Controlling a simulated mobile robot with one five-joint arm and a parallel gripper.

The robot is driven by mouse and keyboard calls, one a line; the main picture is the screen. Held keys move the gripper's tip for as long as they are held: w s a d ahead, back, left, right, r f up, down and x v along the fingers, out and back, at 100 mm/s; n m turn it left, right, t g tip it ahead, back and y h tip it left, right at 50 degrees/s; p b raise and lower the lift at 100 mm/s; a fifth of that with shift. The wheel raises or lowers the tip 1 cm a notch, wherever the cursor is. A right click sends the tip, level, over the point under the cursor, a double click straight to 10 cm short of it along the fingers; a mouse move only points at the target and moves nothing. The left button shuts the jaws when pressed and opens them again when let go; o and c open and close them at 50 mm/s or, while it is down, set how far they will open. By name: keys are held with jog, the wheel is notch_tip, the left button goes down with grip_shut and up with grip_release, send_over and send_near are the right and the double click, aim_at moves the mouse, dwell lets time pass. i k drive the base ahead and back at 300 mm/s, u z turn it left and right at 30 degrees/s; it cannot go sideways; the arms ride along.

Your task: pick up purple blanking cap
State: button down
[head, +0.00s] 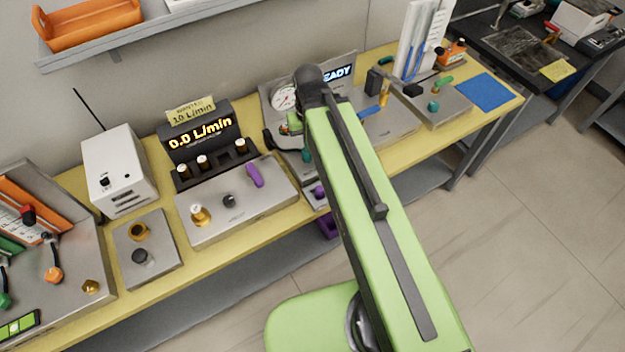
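A small rounded purple piece (318,192) sits at the bench's front edge, just left of my arm, which partly covers the panel it is on. A longer purple piece (254,175) lies tilted on the grey flow panel to the left. The frame does not clearly show which of these is the blanking cap. My arm reaches from the lower right over the bench. My gripper is hidden at the far end behind the arm's dark joint, so I cannot see its fingers or whether they hold anything.
The yellow bench (275,222) carries a flow meter display (200,135), a white box (118,170), a pressure gauge (284,97) and several metal panels. A purple holder (327,227) hangs below the front edge. Floor at the lower right is clear.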

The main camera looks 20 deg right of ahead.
aim_at(319, 193)
jog(key=u, duration=0.4)
jog(key=k, duration=1.35)
jog(key=u, duration=1.1)
jog(key=i, duration=1.5)
jog(key=z, duration=0.4)
